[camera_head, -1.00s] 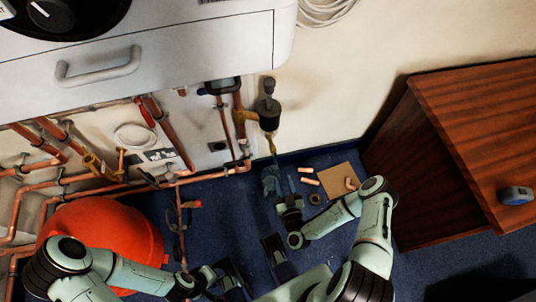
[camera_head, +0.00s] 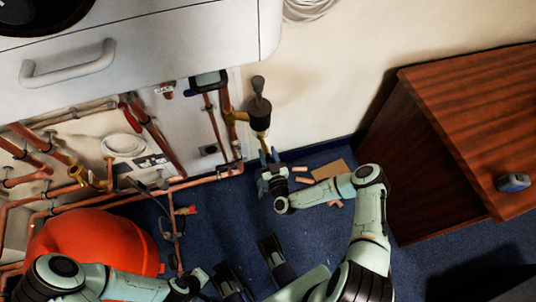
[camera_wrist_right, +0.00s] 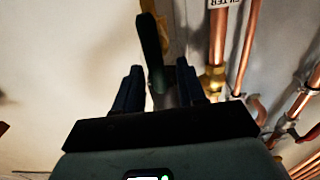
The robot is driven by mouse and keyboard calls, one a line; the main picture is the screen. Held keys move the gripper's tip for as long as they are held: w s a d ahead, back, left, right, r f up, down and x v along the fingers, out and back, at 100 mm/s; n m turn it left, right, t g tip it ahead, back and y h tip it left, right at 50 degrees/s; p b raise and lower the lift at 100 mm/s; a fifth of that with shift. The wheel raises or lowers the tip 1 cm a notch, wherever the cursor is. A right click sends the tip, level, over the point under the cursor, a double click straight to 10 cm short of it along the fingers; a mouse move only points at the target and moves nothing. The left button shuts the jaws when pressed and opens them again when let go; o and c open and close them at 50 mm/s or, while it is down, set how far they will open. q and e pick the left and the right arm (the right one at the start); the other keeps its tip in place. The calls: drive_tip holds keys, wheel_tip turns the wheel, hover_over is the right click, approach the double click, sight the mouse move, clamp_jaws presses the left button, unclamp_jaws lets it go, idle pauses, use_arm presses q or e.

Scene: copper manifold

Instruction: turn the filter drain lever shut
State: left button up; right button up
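The filter (camera_head: 259,112) is a dark upright body on the copper pipework by the wall. A yellow brass drain part (camera_head: 264,145) hangs below it. In the right wrist view a dark drain lever (camera_wrist_right: 152,50) reaches down from yellow brass (camera_wrist_right: 148,6) to between the fingers of my right gripper (camera_wrist_right: 160,75). The fingers are apart, with a gap at the right of the lever; I cannot tell if the left finger touches it. The right gripper also shows just below the drain in the head view (camera_head: 271,170). My left gripper (camera_head: 205,288) is low in the head view, its fingers unclear.
Copper pipes (camera_head: 150,186) run along the wall at left, above a red-orange tank (camera_head: 95,240). A white cabinet (camera_head: 190,45) overhangs the pipes. Pipe offcuts and a cardboard piece (camera_head: 330,170) lie on blue carpet. A wooden cabinet (camera_head: 440,150) stands right.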

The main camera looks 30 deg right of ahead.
clamp_jaws()
use_arm(q)
drive_tip(key=w+a+f+t+b, duration=0.1)
drive_tip(key=w+a+f+b, duration=0.1)
drive_tip(key=w, duration=0.3)
drive_tip(key=shift+a+f+t+y+b, duration=0.3)
drive_tip(key=shift+f+y+b, duration=0.1)
drive_tip(key=shift+f+b, duration=0.4)
use_arm(e)
drive_tip(key=f+m, duration=0.1)
drive_tip(key=m, duration=0.5)
drive_tip(key=d+f+m, duration=0.1)
drive_tip(key=m, duration=0.5)
drive_tip(key=d+f+m, duration=0.1)
drive_tip(key=m, duration=0.5)
drive_tip(key=shift+s+d, duration=0.25)
drive_tip(key=shift+s, duration=0.1)
use_arm(q)
drive_tip(key=shift+w+f, duration=0.1)
use_arm(e)
drive_tip(key=shift+m, duration=0.3)
unclamp_jaws()
